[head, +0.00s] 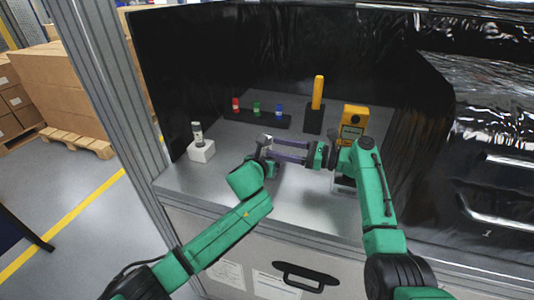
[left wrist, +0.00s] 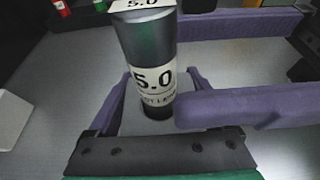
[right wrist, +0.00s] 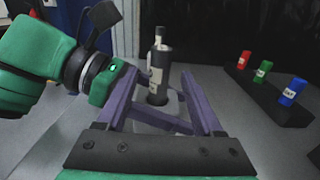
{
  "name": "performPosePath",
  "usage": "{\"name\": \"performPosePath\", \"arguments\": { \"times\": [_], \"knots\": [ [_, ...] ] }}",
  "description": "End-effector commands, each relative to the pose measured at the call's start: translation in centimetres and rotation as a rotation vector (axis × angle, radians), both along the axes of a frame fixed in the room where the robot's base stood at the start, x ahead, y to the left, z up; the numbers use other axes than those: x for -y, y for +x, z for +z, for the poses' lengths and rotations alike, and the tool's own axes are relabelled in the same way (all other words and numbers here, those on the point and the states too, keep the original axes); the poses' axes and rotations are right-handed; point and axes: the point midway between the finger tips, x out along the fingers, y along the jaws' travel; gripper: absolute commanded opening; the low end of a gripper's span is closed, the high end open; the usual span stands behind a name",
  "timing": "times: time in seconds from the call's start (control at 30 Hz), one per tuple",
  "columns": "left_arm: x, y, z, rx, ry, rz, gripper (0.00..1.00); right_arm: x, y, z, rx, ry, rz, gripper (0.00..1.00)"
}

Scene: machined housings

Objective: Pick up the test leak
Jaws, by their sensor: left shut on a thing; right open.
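The test leak (left wrist: 150,65) is a dark grey cylinder with a white label reading 5.0, upright in the left wrist view. My left gripper (head: 266,153) is shut on its lower part. My right gripper (head: 276,149) is open, its purple fingers reaching in from the right on either side of the test leak. In the right wrist view a dark labelled cylinder (right wrist: 158,62) shows between those fingers. In the head view the held test leak is small and partly hidden by the grippers.
A similar small cylinder (head: 197,130) stands on a white block (head: 202,151) at the left. A black rack (head: 262,120) holds red, green and blue pieces. A yellow stick (head: 318,92) in a black stand and a yellow meter (head: 352,123) are behind my right arm.

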Motion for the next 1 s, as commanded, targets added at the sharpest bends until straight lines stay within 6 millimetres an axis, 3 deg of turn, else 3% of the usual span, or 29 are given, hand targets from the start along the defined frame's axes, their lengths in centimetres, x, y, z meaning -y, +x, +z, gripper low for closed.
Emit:
{"name": "performPosePath", "arguments": {
  "times": [0.1,0.2,0.4,0.43,0.6,1.0],
  "knots": [
    [0.0,0.0,0.0,0.0,0.0,0.001,0.26,-2.4,0.8,0.3,0.002,0.002,0.005,0.68],
    [0.0,0.0,0.0,0.0,0.0,0.001,0.26,-3.5,1.2,0.2,0.002,0.0,0.003,0.68],
    [0.0,0.0,0.0,0.0,0.0,0.001,0.26,-3.7,1.3,0.1,0.003,-0.001,0.002,0.68],
    [0.0,0.0,0.0,0.0,0.0,0.001,0.26,-3.7,1.3,0.1,0.003,-0.001,0.002,0.61],
    [0.0,0.0,0.0,0.0,0.0,0.0,0.26,-3.7,1.3,0.2,0.004,-0.001,0.003,0.0],
    [0.0,0.0,0.0,0.0,0.0,0.0,0.26,-3.7,1.3,0.2,0.004,-0.001,0.003,0.0]
  ]
}}
